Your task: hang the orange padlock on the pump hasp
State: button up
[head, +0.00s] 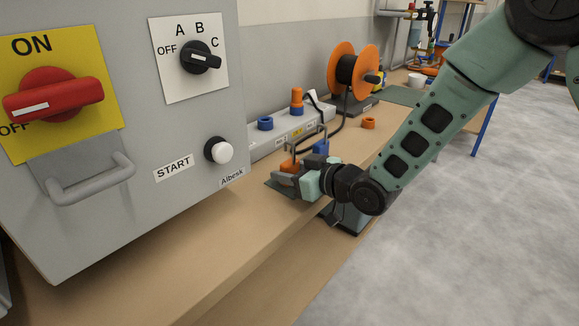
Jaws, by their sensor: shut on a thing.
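The orange padlock (288,166) is small in the head view, on the bench just right of the grey control box. My gripper (284,178) is at it, with its fingers shut on it and hiding much of its body. A grey shackle shape rises just above it. A blue padlock-like block (321,147) stands close behind, to the right. I cannot make out any label that names the pump hasp. A grey bar handle (92,182) is on the control box below the red ON/OFF switch (53,96).
The grey control box (130,225) fills the left, with an A-B-C selector (200,57) and a START button (219,150). A socket strip (283,131) and an orange cable reel (354,71) stand behind. An orange ring (368,123) lies right. The bench front (170,285) is clear.

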aim_at(290, 161)
jog(key=shift+r+p, duration=1.5)
jog(key=shift+r, duration=1)
jog(key=shift+f, duration=0.1)
